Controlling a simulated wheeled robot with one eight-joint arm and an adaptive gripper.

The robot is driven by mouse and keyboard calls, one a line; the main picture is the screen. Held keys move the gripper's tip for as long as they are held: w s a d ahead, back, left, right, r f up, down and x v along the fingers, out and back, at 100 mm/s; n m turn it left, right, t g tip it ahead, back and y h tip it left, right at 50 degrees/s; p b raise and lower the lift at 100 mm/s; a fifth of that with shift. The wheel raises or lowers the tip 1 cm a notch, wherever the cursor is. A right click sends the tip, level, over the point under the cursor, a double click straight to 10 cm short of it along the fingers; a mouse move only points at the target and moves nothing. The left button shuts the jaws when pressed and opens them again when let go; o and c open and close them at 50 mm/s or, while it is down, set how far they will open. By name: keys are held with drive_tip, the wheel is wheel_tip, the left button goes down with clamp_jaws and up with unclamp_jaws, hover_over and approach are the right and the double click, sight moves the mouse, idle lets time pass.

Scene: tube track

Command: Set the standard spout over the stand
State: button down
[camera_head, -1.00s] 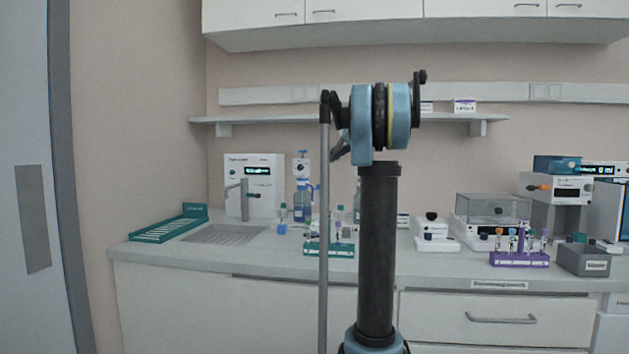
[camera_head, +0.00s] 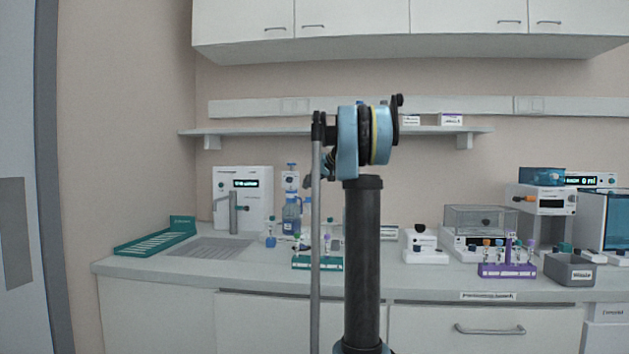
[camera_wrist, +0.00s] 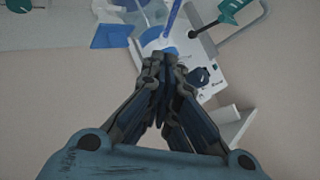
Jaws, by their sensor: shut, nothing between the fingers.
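My gripper (camera_wrist: 160,66) is shut and empty in the wrist view, its fingertips together over the white equipment. In the head view it is hidden behind my arm. A white unit with a lit display (camera_head: 243,195) stands at the back left of the counter. A grey upright post with a side arm (camera_head: 233,212) stands in front of it, by the sink. A blue bottle (camera_head: 291,215) stands to its right. In the wrist view a dark rod with a teal end (camera_wrist: 232,10) leans over a white body (camera_wrist: 205,72). I cannot tell which part is the standard spout or the stand.
A teal drying rack (camera_head: 155,238) lies left of the sink (camera_head: 208,247). A teal tube rack (camera_head: 330,264), a purple tube rack (camera_head: 507,271) and a grey bin (camera_head: 570,270) stand along the counter. A shelf (camera_head: 390,131) runs above. The counter's front strip is mostly clear.

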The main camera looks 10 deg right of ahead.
drive_tip(key=shift+s+a+f, duration=0.2)
drive_tip(key=shift+a+f, duration=0.3)
drive_tip(key=shift+f, duration=0.25)
drive_tip(key=shift+s+a+f, duration=0.15)
drive_tip(key=shift+a+f, duration=0.3)
drive_tip(key=shift+f, duration=0.3)
drive_tip(key=shift+d, duration=0.2)
drive_tip(key=shift+s+a+m, duration=0.1)
drive_tip(key=shift+m, duration=0.2)
